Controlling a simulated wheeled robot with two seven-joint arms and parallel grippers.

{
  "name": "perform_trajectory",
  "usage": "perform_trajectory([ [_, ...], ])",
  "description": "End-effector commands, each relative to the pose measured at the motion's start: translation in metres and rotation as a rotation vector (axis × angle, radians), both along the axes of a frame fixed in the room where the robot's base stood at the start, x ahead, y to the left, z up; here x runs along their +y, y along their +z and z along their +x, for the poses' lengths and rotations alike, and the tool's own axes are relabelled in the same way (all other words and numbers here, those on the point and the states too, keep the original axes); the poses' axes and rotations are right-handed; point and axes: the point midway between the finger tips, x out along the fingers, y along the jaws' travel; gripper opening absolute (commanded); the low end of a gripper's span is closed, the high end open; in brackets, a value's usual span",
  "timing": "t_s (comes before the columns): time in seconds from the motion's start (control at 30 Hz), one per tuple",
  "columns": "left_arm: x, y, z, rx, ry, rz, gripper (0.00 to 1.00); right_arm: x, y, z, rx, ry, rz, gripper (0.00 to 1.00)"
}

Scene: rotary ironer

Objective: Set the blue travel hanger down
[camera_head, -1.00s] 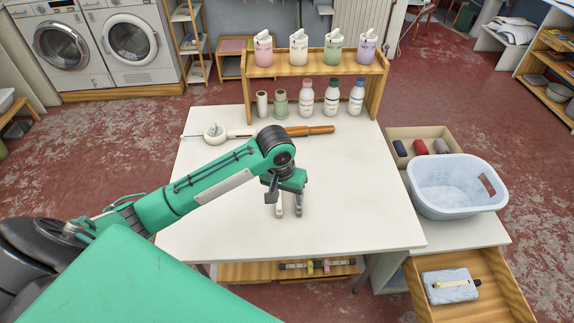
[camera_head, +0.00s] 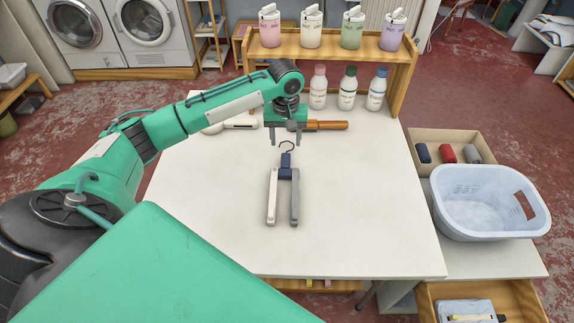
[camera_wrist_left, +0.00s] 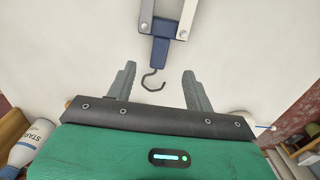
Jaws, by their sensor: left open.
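The blue travel hanger (camera_head: 285,173) lies on the white table. It has a dark blue middle piece, a thin dark hook pointing to the far side, and two legs, one cream and one grey, folded toward the near side. My left gripper (camera_head: 287,140) is open and empty by the hook end. In the left wrist view, the hanger's blue middle piece (camera_wrist_left: 160,48) lies beyond the open jaws of my left gripper (camera_wrist_left: 159,72), and the hook shows between the fingertips without being gripped. My right gripper is not in view.
A wooden shelf (camera_head: 400,75) with several bottles and pump packs stands at the table's back. An orange-handled tool (camera_head: 328,125) lies behind my left gripper. A pale blue basket (camera_head: 470,218) and a box of rolls (camera_head: 432,138) are at the right. The table's near part is clear.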

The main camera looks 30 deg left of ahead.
Motion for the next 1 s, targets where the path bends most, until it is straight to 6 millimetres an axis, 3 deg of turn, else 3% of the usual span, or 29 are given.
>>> perform_trajectory([
  [0.13, 0.000, -0.027, -0.001, 0.002, -0.001, 0.000, 0.53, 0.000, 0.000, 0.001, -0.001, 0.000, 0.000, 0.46],
  [0.43, 0.001, -0.052, 0.000, 0.002, -0.001, 0.001, 0.53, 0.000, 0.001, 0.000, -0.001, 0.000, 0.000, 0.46],
  [0.7, 0.002, -0.090, 0.000, 0.002, -0.002, 0.001, 0.53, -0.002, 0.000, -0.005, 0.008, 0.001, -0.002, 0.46],
  [1.0, 0.002, -0.094, 0.000, -0.001, -0.002, 0.001, 0.51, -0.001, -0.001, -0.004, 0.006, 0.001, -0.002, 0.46],
])
